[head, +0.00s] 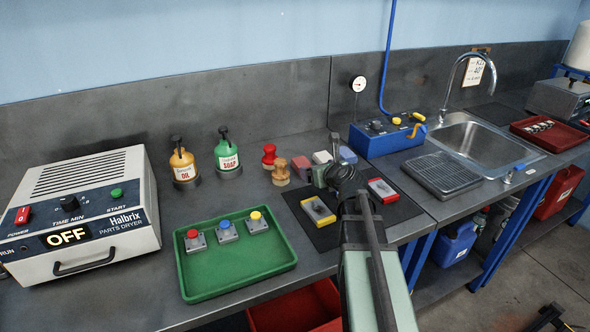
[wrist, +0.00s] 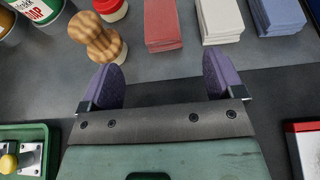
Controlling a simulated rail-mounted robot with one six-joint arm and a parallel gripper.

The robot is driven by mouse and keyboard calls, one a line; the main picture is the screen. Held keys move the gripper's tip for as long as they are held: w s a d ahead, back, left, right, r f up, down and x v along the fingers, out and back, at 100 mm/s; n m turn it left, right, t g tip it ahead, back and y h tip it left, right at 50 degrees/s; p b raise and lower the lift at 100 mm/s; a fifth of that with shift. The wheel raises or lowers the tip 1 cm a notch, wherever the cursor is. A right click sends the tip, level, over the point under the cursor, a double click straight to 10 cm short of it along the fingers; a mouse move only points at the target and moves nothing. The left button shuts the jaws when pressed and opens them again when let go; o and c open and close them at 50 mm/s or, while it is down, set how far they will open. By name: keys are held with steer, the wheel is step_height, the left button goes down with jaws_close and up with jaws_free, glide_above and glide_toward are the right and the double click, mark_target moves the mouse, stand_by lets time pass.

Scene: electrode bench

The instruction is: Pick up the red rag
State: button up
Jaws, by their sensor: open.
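The red rag (wrist: 176,24) lies as a folded stack on the dark bench, ahead of my gripper in the wrist view. It is left of a white stack and a blue stack of rags. In the head view the red rag (head: 319,176) is small and close to the left of my arm's end. My gripper (wrist: 162,84) is open, with its two purple-grey fingers wide apart and nothing between them. The bench top shows between the fingers, and the red rag is beyond the fingertips. In the head view the fingers are hard to make out.
The white rags (wrist: 220,20) and blue rags (wrist: 280,16) sit close to the right. A wooden-handled tool (wrist: 97,40) and a red-topped one (wrist: 110,8) stand left. A green tray (head: 238,262) is left, a dark mat (head: 300,205) lies near my arm, and a blue box (head: 385,138) stands behind.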

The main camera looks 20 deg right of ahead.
steer(key=b, duration=0.2)
glide_toward(302, 162)
steer(key=x, duration=0.2)
steer(key=shift+w+d+f, duration=0.15)
steer(key=shift+w+f, duration=0.05)
steer(key=shift+f, duration=0.15)
steer(key=shift+w, duration=0.25)
steer(key=b+x, duration=0.1)
steer(key=x, duration=0.4)
steer(key=shift+w+b, duration=0.1)
steer(key=shift+b, duration=0.3)
steer(key=shift+r, duration=0.1)
steer(key=c, duration=1)
steer(key=shift+r, duration=0.15)
step_height(302, 162, up, 20)
steer(key=p, duration=2)
